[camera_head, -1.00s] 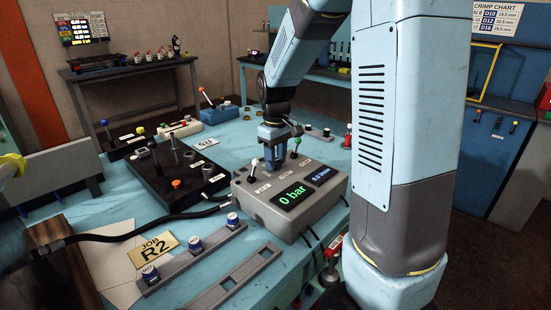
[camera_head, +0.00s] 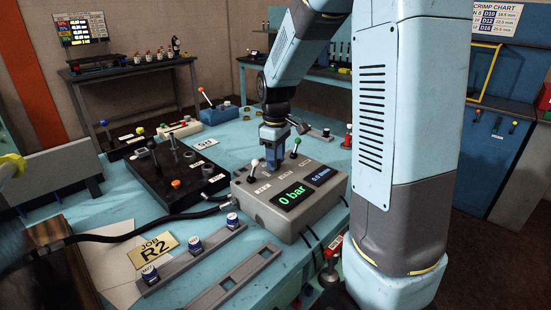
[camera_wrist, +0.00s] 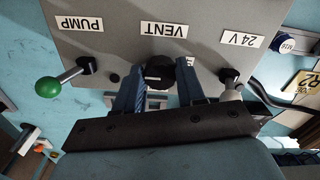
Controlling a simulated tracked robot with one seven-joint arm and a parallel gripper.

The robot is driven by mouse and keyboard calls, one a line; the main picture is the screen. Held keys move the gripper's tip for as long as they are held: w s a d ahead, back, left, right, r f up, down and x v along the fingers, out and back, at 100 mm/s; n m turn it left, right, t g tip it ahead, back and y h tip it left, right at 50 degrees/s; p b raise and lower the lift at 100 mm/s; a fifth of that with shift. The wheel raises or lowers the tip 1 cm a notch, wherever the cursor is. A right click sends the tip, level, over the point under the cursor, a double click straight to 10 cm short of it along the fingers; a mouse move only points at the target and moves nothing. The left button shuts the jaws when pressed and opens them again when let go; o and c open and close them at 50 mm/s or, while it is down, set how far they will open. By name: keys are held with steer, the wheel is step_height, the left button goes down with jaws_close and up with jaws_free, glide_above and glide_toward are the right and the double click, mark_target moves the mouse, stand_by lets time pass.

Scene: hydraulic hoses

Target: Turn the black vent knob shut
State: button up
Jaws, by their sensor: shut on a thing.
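The grey control box (camera_head: 290,215) stands on the blue bench, its front screen reading 0 bar. The black vent knob (camera_wrist: 159,68) is on its top beside the VENT label (camera_wrist: 163,30), which appears upside down in the wrist view. My gripper (camera_wrist: 161,78) points down over the box with its blue fingers on either side of the knob, shut on it. In the head view my gripper (camera_head: 273,164) hides the knob. How far the knob is turned is hard to tell.
The green-ball PUMP lever (camera_wrist: 50,87) and the white-tipped 24 V lever (camera_wrist: 231,87) stand close on either side of my fingers. A black valve block (camera_head: 165,175) lies left of the box. Rails with blue caps (camera_head: 195,246) lie in front.

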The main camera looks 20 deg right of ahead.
steer(key=o, duration=1.1)
steer(key=shift+c, duration=0.2)
steer(key=shift+r, duration=0.1)
step_height(320, 180, up, 14)
steer(key=shift+f, duration=0.25)
steer(key=s+d+r+m+t, duration=0.1)
steer(key=s+m+t, duration=0.4)
steer(key=s, duration=1.8)
steer(key=m, duration=0.3)
steer(key=shift+m+t, duration=0.3)
steer(key=shift+m, duration=0.1)
